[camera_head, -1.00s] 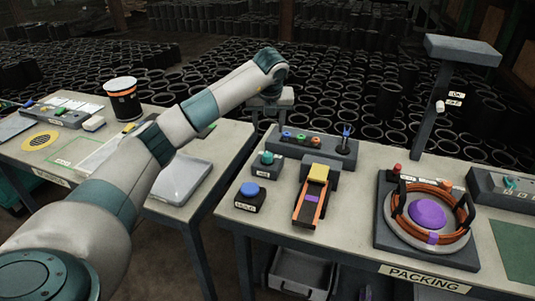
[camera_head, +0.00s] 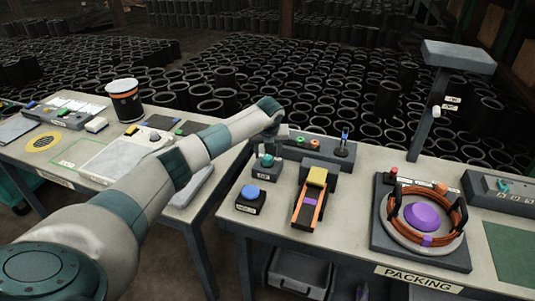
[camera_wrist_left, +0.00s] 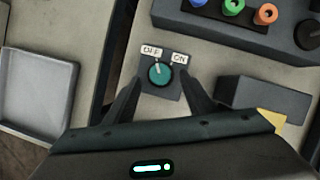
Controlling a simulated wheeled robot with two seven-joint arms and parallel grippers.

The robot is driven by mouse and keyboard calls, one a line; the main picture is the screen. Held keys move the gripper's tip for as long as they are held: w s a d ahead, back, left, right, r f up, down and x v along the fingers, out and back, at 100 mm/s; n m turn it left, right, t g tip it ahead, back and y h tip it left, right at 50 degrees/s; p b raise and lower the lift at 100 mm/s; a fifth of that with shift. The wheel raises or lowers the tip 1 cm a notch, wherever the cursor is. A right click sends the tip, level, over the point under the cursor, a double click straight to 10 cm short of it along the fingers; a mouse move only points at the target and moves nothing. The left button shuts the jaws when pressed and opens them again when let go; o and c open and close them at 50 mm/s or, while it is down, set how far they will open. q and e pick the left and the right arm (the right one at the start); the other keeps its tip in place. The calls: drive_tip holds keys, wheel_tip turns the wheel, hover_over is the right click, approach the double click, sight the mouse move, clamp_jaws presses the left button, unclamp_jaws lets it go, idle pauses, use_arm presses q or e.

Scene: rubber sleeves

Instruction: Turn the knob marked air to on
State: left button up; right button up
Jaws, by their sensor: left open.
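A teal knob (camera_wrist_left: 160,75) sits on a small dark box between an OFF label (camera_wrist_left: 151,50) and an ON label (camera_wrist_left: 180,58). Its pale pointer mark points up toward OFF. The knob also shows in the head view (camera_head: 267,160), on the packing table; its box's front label is too small to read. My left gripper (camera_wrist_left: 162,82) is open above it, one finger on each side of the knob in the wrist view. I cannot tell whether the fingers touch it. In the head view the gripper (camera_head: 267,147) is small and partly hidden by its own arm.
A blue button box (camera_head: 250,196) is in front of the knob. A row of coloured knobs (camera_head: 301,140) stands behind it. An orange and yellow device (camera_head: 310,200) is close on its right. A round fixture (camera_head: 423,228) and another teal knob (camera_head: 503,187) are farther right.

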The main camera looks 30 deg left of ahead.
sight(268, 158)
use_arm(q)
drive_tip(key=shift+x, duration=1.65)
drive_tip(key=c, duration=1)
